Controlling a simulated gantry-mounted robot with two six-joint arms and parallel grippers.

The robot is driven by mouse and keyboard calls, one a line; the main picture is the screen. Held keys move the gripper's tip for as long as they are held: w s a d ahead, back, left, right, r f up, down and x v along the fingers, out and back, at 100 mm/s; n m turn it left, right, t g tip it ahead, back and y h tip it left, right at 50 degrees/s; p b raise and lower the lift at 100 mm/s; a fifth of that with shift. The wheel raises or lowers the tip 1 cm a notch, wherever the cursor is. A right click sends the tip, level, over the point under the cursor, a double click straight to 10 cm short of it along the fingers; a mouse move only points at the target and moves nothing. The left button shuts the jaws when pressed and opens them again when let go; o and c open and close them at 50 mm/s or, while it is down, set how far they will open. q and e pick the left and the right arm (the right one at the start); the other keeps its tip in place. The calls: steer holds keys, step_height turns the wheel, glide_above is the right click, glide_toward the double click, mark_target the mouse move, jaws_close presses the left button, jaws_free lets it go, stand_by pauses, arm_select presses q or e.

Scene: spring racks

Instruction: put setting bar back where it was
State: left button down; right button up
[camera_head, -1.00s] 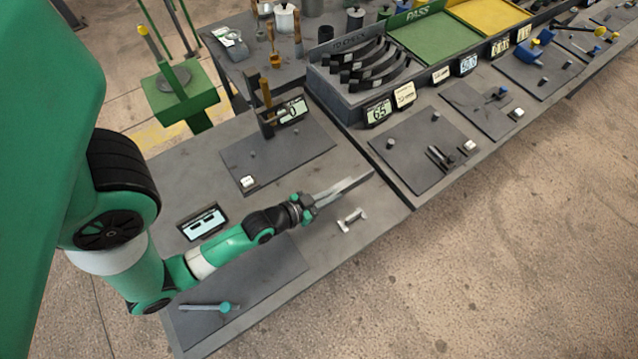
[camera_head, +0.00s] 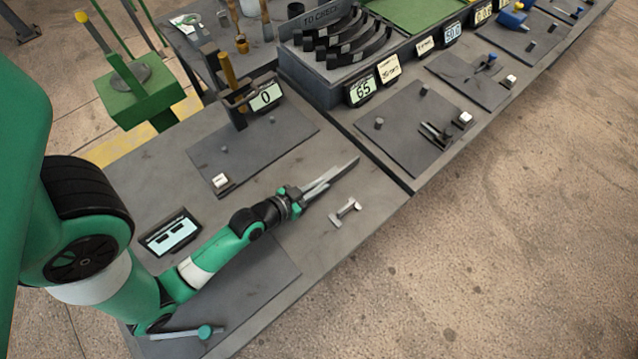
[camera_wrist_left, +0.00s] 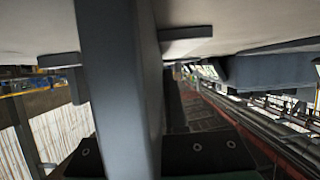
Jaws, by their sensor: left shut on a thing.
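My left gripper (camera_head: 290,203) is over the near part of the grey bench, low beside a small silver two-ended piece (camera_head: 345,212). It is shut on a long grey bar (camera_head: 335,177), which I take to be the setting bar. The bar points toward the bench's right corner. In the left wrist view the bar (camera_wrist_left: 118,95) stands large between the two dark finger blocks. I cannot tell whether the bar touches the bench. The silver piece lies on the bench, apart from the bar. My right gripper is not in view.
A display (camera_head: 170,233) lies left of my forearm. A dark plate (camera_head: 240,285) with a teal-ended rod (camera_head: 190,333) is nearest. A gauge stand (camera_head: 235,95) with a "0" display (camera_head: 266,96) stands behind on another plate. The bench right of the silver piece is clear.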

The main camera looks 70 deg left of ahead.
arm_select(q)
steer(key=shift+w+a+r, duration=0.1)
steer(key=shift+r, duration=0.05)
steer(key=c, duration=1.4)
jaws_free()
steer(key=shift+f, duration=0.2)
steer(key=o, duration=0.4)
steer(key=shift+o, duration=0.2)
